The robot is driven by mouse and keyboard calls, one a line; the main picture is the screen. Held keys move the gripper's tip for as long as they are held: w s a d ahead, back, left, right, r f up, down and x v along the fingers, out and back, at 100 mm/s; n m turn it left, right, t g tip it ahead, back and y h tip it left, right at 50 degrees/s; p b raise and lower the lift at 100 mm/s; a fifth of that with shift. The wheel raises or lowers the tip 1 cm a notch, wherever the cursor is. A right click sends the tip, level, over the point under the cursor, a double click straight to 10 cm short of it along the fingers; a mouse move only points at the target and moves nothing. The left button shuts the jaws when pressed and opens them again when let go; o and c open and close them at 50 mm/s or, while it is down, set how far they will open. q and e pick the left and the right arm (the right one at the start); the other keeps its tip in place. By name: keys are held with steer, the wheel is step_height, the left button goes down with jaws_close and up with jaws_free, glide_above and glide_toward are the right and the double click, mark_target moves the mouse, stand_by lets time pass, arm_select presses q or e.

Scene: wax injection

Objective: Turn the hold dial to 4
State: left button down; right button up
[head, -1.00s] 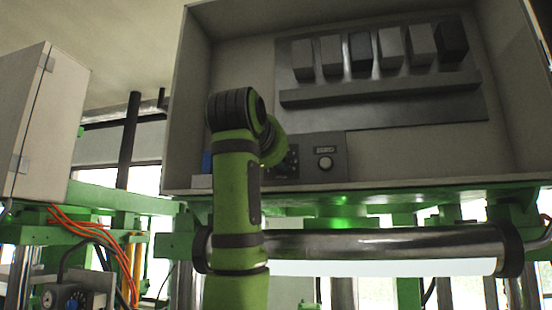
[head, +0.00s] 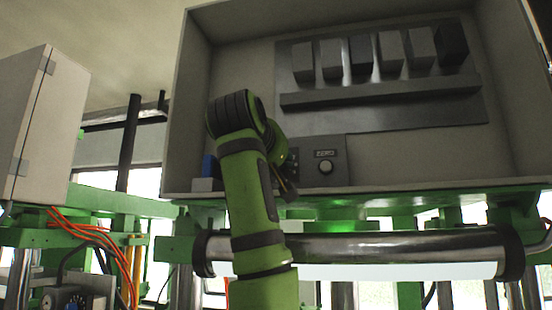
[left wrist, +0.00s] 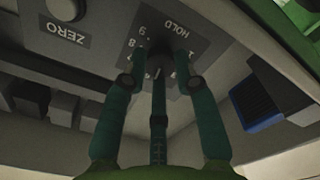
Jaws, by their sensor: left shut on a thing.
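The hold dial (left wrist: 155,67) is a dark round knob on a grey panel. In the left wrist view the word HOLD and several numbers, 9 and 8 among them, show around it, upside down or tilted. The fingers of my left gripper (left wrist: 160,56) are closed around the knob and cover part of the scale. I cannot read the dial's setting for certain. In the head view my left gripper (head: 287,178) is at the panel, partly behind my green arm, and the dial is hidden. My right gripper is not in view.
A ZERO button (head: 325,167) sits on the same panel, right of the gripper. A blue block (head: 208,165) is at the cabinet's left. A steel pipe (head: 400,246) runs below the cabinet.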

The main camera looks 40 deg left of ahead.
arm_select(q)
steer(key=shift+r+n+p, duration=0.2)
steer(key=shift+n+p, duration=0.1)
steer(key=shift+n, duration=1.6)
steer(key=c, duration=1)
jaws_free()
steer(key=shift+o, duration=0.2)
steer(key=shift+w+a+f, duration=0.1)
steer(key=shift+w+f, duration=0.1)
steer(key=shift+w, duration=0.15)
steer(key=shift+s+d, duration=0.2)
steer(key=shift+s, duration=0.25)
steer(key=v, duration=1.1)
